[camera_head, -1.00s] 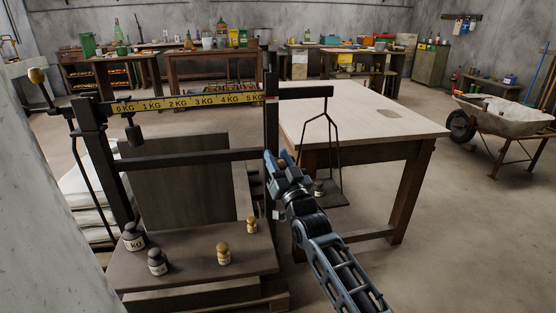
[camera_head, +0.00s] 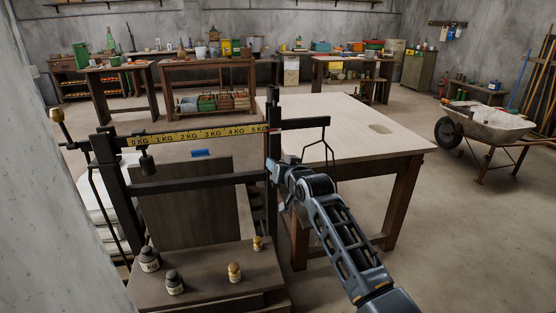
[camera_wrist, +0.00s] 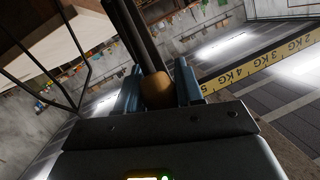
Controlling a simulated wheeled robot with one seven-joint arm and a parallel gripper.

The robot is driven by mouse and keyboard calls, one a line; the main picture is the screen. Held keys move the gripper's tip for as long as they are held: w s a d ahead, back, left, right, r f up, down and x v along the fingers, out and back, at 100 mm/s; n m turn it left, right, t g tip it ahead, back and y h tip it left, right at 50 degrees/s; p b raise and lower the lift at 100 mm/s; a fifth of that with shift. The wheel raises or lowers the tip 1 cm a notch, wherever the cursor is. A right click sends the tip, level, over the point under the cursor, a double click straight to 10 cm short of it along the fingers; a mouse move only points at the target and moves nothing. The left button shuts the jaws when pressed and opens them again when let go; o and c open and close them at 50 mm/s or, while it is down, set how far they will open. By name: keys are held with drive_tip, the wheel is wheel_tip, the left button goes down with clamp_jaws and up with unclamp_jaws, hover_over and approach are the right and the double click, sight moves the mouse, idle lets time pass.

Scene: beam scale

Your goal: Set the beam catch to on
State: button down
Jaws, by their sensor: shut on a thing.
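The beam scale has a yellow graduated beam (camera_head: 200,135) between two dark posts, with a small sliding weight (camera_head: 146,163) near its 0 KG end. My gripper (camera_head: 273,168) is at the right post (camera_head: 273,110), below the beam's right end. In the wrist view, its blue fingers are shut on a round wooden-coloured knob (camera_wrist: 157,92) at the end of a dark bar (camera_wrist: 140,35), which I take to be the beam catch. In the head view my gripper hides the knob, and I cannot tell the catch's setting. The beam looks slightly tilted, right end higher.
Several small weights (camera_head: 173,283) stand on the scale platform (camera_head: 210,276). A hanging hook frame (camera_head: 322,140) hangs from the beam's right arm. A wooden table (camera_head: 345,112) stands close behind my arm. A wheelbarrow (camera_head: 482,125) is at the right; floor between is clear.

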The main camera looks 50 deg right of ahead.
drive_tip(key=shift+w+d+r+g+y+p, duration=0.2)
drive_tip(key=shift+w+d+r+g+p, duration=0.1)
drive_tip(key=shift+w+g+p, duration=0.25)
drive_tip(key=shift+w+d+r+g+y+p, duration=0.15)
drive_tip(key=shift+w+r+g+y+p, duration=0.15)
drive_tip(key=shift+p, duration=0.45)
drive_tip(key=shift+w+d+f, duration=0.15)
drive_tip(key=shift+g, duration=0.25)
drive_tip(key=c, duration=0.8)
unclamp_jaws()
drive_tip(key=shift+f, duration=0.1)
drive_tip(key=v, duration=0.7)
drive_tip(key=shift+s, duration=0.35)
